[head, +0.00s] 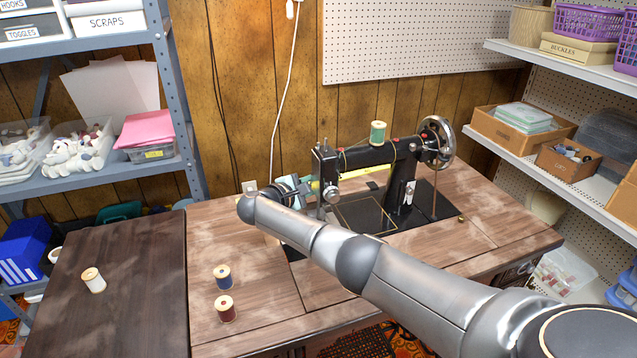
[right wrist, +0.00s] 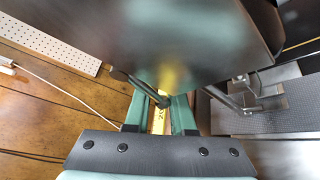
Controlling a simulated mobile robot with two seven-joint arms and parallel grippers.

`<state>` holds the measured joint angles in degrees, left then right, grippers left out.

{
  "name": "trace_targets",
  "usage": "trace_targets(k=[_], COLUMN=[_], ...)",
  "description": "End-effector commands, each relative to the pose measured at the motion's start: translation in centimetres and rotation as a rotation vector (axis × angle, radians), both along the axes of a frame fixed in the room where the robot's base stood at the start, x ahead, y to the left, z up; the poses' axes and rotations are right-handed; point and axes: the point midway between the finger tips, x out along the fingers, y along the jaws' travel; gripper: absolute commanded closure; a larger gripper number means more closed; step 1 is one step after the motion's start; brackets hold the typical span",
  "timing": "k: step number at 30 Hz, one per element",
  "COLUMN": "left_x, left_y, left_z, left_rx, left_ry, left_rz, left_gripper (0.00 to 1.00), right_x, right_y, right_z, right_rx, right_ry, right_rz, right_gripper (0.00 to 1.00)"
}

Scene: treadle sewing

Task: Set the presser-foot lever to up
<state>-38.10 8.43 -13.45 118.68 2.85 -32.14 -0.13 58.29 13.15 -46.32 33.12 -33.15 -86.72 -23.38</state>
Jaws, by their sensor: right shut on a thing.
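The black sewing machine (head: 370,155) stands on the wooden table, its head at the left end. My right arm crosses in front and its gripper (head: 312,187) is at the left side of the machine head. In the right wrist view the teal fingers (right wrist: 161,104) are shut on the tip of a thin dark lever (right wrist: 141,88), which looks like the presser-foot lever. The lever comes from the machine head. Whether it is up or down I cannot tell; in the head view it is hidden. The metal presser-foot area (right wrist: 241,96) shows above the bed. My left gripper is not in view.
A yellow strip with numbers (head: 352,174) lies behind the machine. A blue spool (head: 222,277) and a red spool (head: 225,309) stand on the table front left. Shelves stand at both sides.

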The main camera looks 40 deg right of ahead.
Motion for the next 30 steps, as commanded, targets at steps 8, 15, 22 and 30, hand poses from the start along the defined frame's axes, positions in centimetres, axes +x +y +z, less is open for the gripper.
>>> trace_targets(k=[8,15,22,30], left_x=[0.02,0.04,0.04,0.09], left_y=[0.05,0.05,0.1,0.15], left_z=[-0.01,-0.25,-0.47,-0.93], left_rx=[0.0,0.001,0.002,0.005], left_ry=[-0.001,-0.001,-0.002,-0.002], left_rz=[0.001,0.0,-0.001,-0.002], left_gripper=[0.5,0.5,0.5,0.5], right_x=[-0.17,-0.14,-0.04,0.14], right_y=[-0.01,-0.02,-0.07,-0.16], right_z=[-0.29,-0.4,-0.29,-0.28], right_rx=[0.002,-0.001,-0.007,-0.018], right_ry=[0.004,-0.006,-0.027,-0.063], right_rz=[-0.004,-0.005,-0.005,-0.006], right_gripper=[1.0,1.0,1.0,1.0])
